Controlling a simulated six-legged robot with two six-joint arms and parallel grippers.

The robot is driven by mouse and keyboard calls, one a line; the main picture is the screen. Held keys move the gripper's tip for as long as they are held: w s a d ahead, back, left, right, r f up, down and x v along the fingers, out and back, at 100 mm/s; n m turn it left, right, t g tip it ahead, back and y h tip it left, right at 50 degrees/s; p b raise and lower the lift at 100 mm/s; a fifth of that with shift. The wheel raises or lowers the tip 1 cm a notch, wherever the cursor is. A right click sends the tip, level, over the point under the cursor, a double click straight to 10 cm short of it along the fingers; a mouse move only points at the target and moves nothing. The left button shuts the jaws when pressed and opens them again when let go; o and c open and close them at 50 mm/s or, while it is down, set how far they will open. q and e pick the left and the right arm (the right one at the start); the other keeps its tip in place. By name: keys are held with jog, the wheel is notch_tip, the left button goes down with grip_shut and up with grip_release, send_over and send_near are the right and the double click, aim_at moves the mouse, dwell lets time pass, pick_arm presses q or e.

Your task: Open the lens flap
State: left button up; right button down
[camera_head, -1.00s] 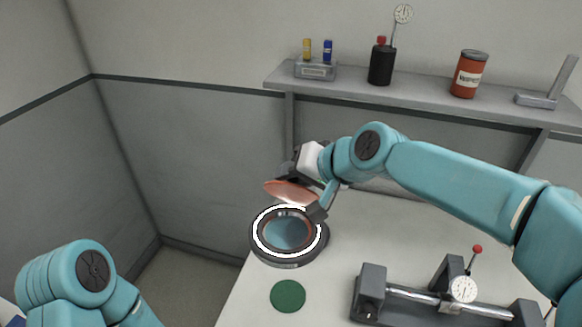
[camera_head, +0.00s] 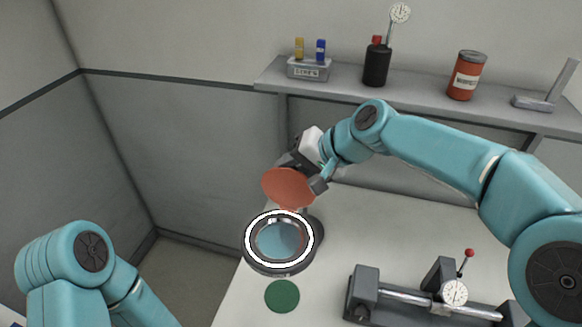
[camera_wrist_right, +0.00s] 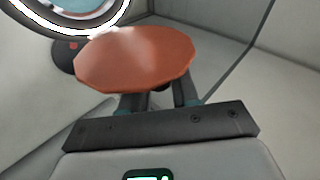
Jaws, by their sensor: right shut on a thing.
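The lens flap is an orange-red disc (camera_head: 288,187) raised steeply above the far side of the lens. The lens (camera_head: 279,241) is a bluish glass in a dark round housing with a bright white ring light, on the table. My right gripper (camera_head: 318,182) is at the flap's right edge, shut on it. In the right wrist view the flap (camera_wrist_right: 135,55) fills the space before the jaws and hides the fingertips, and the ring (camera_wrist_right: 65,22) is at upper left. My left arm shows at lower left; its gripper is out of view.
A green disc (camera_head: 282,296) lies on the table (camera_head: 350,222) in front of the lens. A gauge bench (camera_head: 440,300) stands at front right. A shelf (camera_head: 420,98) at the back holds a dark bottle (camera_head: 377,64), a red can (camera_head: 466,75) and a small box (camera_head: 309,69).

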jog(key=shift+w+d+f, duration=0.2)
jog(key=shift+w+f, duration=0.05)
jog(key=shift+w, duration=0.2)
pick_arm(q)
jog(key=shift+w+d+f, duration=0.15)
jog(key=shift+w, duration=0.3)
pick_arm(e)
jog(key=shift+s+f, duration=0.1)
jog(key=shift+f, duration=0.05)
jog(key=c, duration=1)
grip_release()
pick_arm(q)
jog(key=shift+s+f+b, duration=0.1)
jog(key=shift+f+b, duration=0.65)
jog(key=shift+b, duration=0.05)
pick_arm(e)
jog(key=v, duration=1.6)
jog(key=shift+d+r, duration=0.15)
jog(key=shift+r, duration=0.1)
